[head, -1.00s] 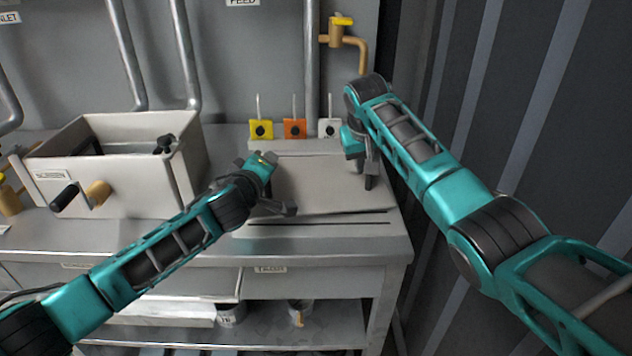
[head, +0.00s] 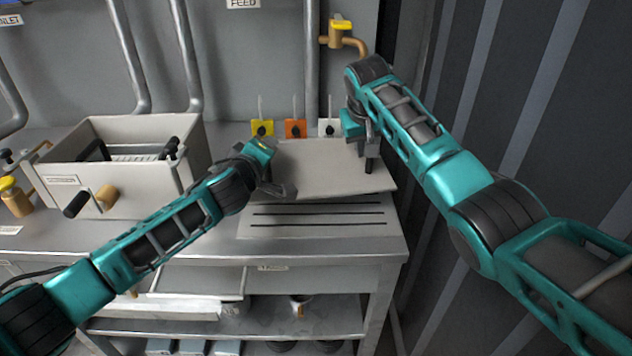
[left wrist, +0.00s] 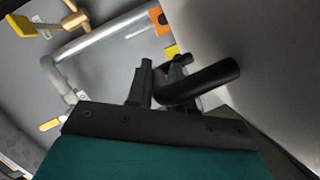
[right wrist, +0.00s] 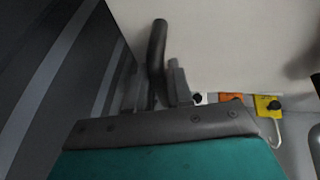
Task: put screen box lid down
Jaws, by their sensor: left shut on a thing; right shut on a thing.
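The screen box lid (head: 322,168) is a flat light-grey plate at the right end of the bench. It covers the back part of a slotted surface. My left gripper (head: 275,187) is at its left edge, shut on a black bar handle, which shows in the left wrist view (left wrist: 208,82). My right gripper (head: 368,152) is at its right edge, shut on another black handle, seen in the right wrist view (right wrist: 157,42). The screen box (head: 122,190) stands open at the left, with a black handle and a tan knob on its front.
The slotted bench surface (head: 320,230) lies bare in front of the lid. Yellow (head: 262,128), orange (head: 295,130) and white (head: 328,127) tagged switches stand just behind it. A dark ribbed wall (head: 530,130) is close on the right. A brass tap (head: 340,38) hangs above.

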